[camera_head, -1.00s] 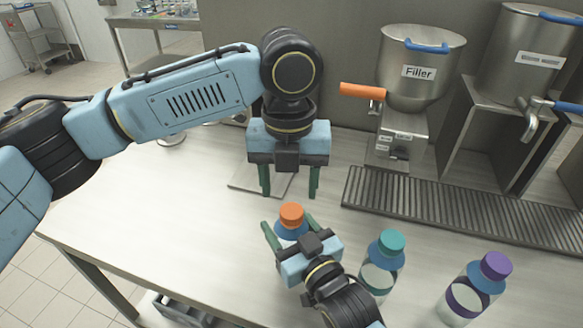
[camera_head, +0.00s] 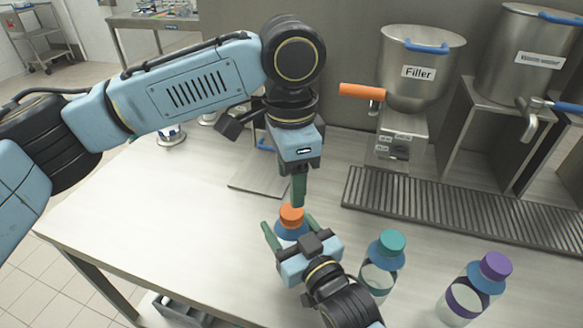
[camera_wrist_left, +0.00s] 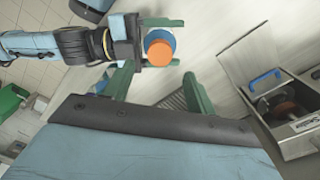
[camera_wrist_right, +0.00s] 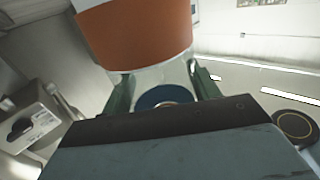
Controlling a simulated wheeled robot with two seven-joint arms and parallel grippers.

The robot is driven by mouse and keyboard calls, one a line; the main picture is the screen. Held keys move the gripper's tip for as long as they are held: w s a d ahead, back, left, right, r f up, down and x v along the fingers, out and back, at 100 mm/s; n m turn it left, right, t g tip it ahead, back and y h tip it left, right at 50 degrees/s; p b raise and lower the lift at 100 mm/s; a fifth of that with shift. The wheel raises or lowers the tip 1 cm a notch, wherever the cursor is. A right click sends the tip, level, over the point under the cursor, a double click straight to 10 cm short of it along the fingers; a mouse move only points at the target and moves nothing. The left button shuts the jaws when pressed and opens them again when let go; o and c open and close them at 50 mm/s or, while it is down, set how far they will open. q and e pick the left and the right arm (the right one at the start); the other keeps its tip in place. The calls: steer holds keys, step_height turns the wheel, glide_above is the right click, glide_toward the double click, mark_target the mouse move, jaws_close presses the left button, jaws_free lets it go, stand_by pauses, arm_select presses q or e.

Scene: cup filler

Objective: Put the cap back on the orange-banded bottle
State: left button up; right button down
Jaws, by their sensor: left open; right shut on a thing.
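The orange-banded bottle (camera_head: 289,231) stands upright on the table. Its orange cap (camera_head: 291,213) sits on top of its blue shoulder; how tightly, I cannot tell. My right gripper (camera_head: 290,232) is shut on the bottle's body, one finger on each side. In the right wrist view the orange band (camera_wrist_right: 135,35) shows large beyond the fingers. My left gripper (camera_head: 299,198) points down just above and behind the cap, seen edge-on. In the left wrist view its fingers are open and empty (camera_wrist_left: 158,72), with the orange cap (camera_wrist_left: 159,53) beyond them, roughly between the tips.
A teal-capped bottle (camera_head: 383,265) and a purple-capped bottle (camera_head: 474,290) stand to the right. Behind are the Filler (camera_head: 418,72) with its orange handle, a second dispenser (camera_head: 520,60) and a drain grate (camera_head: 440,208). The left part of the table (camera_head: 150,210) is clear.

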mark_target(291, 211)
arm_select(q)
steer(key=n, duration=0.7)
steer(key=shift+r, duration=0.3)
steer(key=n, duration=0.4)
steer(key=shift+r, duration=0.1)
steer(key=n, duration=0.4)
steer(key=shift+r+n, duration=0.15)
steer(key=shift+n, duration=0.15)
steer(key=shift+f, duration=4.05)
steer(key=c, duration=1)
steer(key=shift+c, duration=0.2)
